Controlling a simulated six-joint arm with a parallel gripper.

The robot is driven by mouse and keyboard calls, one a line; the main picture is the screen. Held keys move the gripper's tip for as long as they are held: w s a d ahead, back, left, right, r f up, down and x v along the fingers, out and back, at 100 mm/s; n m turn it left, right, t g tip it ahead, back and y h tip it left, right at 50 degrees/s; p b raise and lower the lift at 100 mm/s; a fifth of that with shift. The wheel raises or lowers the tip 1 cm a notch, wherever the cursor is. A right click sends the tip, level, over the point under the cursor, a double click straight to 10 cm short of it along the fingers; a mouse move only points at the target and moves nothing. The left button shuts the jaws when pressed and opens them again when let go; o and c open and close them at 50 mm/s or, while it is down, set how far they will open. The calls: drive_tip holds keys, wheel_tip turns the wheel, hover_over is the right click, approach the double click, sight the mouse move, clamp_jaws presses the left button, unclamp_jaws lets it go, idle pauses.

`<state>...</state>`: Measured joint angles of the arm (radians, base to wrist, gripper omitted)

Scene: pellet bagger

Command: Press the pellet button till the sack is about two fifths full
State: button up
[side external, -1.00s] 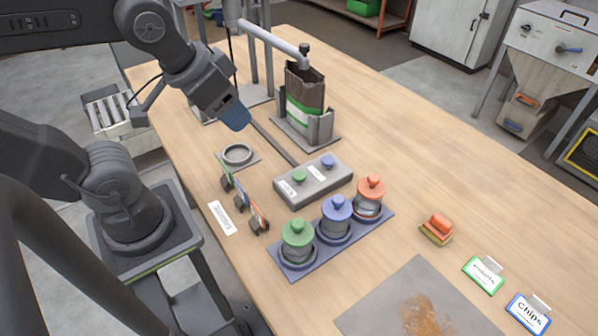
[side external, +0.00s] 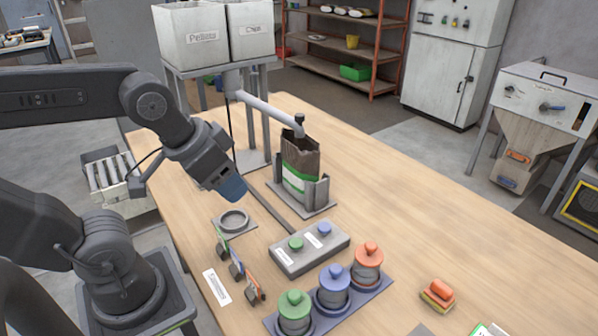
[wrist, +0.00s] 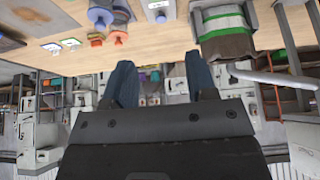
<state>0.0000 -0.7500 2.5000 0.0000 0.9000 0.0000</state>
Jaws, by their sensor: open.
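The brown sack (side external: 300,158) with a green and white band stands upright in a grey holder (side external: 318,192) under the spout (side external: 268,110); its fill level is hidden. The grey button box (side external: 312,250) sits in front of it, with a green button (side external: 295,243) at left and a blue button (side external: 324,229) at right. Its white labels are too small to read. My gripper (side external: 234,188) hangs above the table, left of and higher than the box, touching nothing. In the wrist view its blue fingers (wrist: 161,82) are apart and empty.
Hoppers labelled Pellets (side external: 202,38) and Chips (side external: 251,30) stand behind. A grey ring (side external: 233,220) lies below my gripper. The table's right side is mostly clear.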

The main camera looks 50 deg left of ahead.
idle(0.4)
drive_tip(key=shift+w, duration=0.1)
drive_tip(key=shift+c, duration=1.3)
drive_tip(key=shift+w+r, duration=0.1)
drive_tip(key=shift+w, duration=0.2)
drive_tip(key=shift+c, duration=0.8)
drive_tip(key=w+g, duration=0.1)
drive_tip(key=w, duration=0.1)
drive_tip(key=w+g, duration=0.2)
drive_tip(key=w, duration=0.1)
drive_tip(key=shift+w+d+f, duration=0.15)
drive_tip(key=shift+w+f, duration=0.15)
clamp_jaws()
drive_tip(key=w+f+g, duration=0.3)
drive_tip(key=w+f, duration=0.1)
drive_tip(key=w, duration=0.3)
drive_tip(key=shift+w+d+f, duration=0.3)
drive_tip(key=shift+f, duration=0.05)
